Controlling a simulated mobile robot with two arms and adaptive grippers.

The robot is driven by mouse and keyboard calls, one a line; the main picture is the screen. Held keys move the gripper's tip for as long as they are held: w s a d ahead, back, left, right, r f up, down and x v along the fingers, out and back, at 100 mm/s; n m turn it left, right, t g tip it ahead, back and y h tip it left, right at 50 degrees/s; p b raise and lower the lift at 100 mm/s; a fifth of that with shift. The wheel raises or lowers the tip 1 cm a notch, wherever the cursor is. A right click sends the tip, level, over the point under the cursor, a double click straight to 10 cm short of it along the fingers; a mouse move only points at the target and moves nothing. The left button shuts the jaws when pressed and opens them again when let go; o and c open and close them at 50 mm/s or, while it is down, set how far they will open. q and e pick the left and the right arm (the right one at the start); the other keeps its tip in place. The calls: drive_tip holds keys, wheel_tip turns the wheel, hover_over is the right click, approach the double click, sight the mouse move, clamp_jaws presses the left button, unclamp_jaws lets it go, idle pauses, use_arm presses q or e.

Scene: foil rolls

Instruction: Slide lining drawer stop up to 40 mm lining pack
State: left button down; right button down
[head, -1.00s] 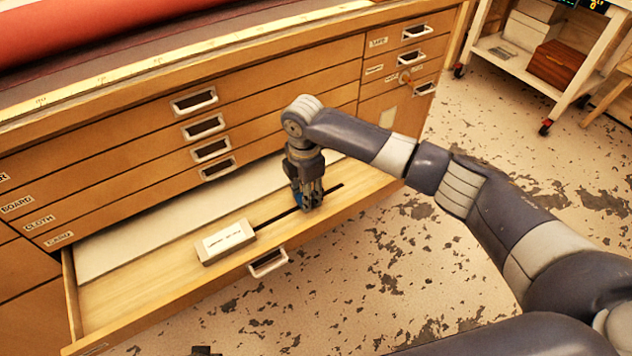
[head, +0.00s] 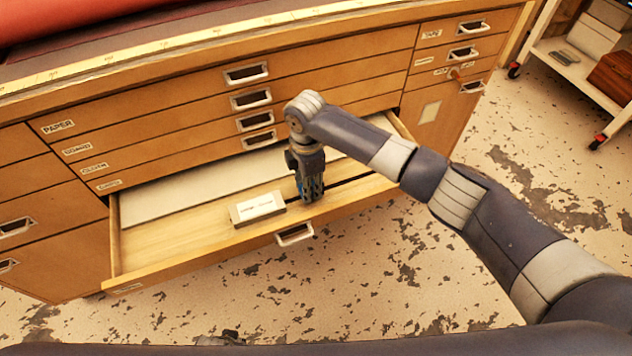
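A pale block with a white label (head: 258,207), which looks like the lining pack, lies in the open drawer (head: 160,245) near its front edge. Its print is too small to read. A dark slot (head: 350,182) runs along the drawer floor to the right of the block. My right gripper (head: 312,196) points down over this slot, a short gap to the right of the block. Some blue shows at its fingers, but I cannot tell whether this is the drawer stop or part of the gripper. The stop is not clearly visible. My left gripper is not in view.
A white sheet (head: 190,192) covers the back of the drawer floor. Closed drawers with metal handles (head: 248,98) rise behind it. The drawer's front wall, with its handle (head: 295,234), stands close to my gripper. A white wheeled trolley (head: 575,75) is at the upper right.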

drive_tip(key=shift+a, duration=0.1)
idle(0.3)
drive_tip(key=c, duration=1.1)
unclamp_jaws()
wheel_tip(320, 180, up, 12)
drive_tip(key=shift+r, duration=0.1)
